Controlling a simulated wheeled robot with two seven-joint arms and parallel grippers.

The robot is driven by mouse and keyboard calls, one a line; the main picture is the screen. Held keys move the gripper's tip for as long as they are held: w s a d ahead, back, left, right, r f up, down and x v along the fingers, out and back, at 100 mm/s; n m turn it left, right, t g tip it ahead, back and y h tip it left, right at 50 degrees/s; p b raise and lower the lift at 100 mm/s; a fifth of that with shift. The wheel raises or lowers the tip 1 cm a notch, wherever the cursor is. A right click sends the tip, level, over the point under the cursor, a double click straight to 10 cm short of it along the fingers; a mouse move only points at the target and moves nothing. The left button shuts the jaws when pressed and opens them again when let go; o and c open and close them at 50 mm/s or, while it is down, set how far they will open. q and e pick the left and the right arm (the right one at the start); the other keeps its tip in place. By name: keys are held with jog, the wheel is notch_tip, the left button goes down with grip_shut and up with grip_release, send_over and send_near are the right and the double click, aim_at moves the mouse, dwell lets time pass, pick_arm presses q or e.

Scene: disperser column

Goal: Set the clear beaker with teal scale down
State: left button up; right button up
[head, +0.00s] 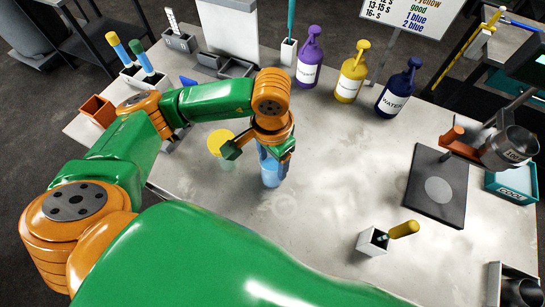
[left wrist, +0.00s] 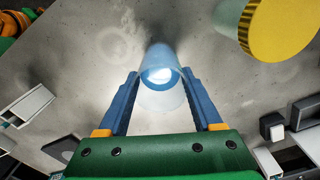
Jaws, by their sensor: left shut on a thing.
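The clear beaker, bluish and see-through, (head: 271,173) is at the middle of the table in the head view, upright or nearly so. It also shows in the left wrist view (left wrist: 160,62), between the blue fingers. My left gripper (head: 275,147) is shut on it from above. I cannot tell whether its base touches the table. The teal scale is not clear in either view. My right gripper is not in view.
A yellow-lidded clear jar (head: 220,143) stands close left of the beaker. Purple (head: 309,62), yellow (head: 351,75) and blue (head: 395,92) pump bottles stand behind. A dark plate (head: 437,185) and a white holder (head: 373,240) are at right. The table between is clear.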

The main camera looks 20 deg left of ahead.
pick_arm(q)
jog(key=shift+f, duration=0.1)
jog(key=o, duration=1.5)
jog(key=shift+c, duration=0.2)
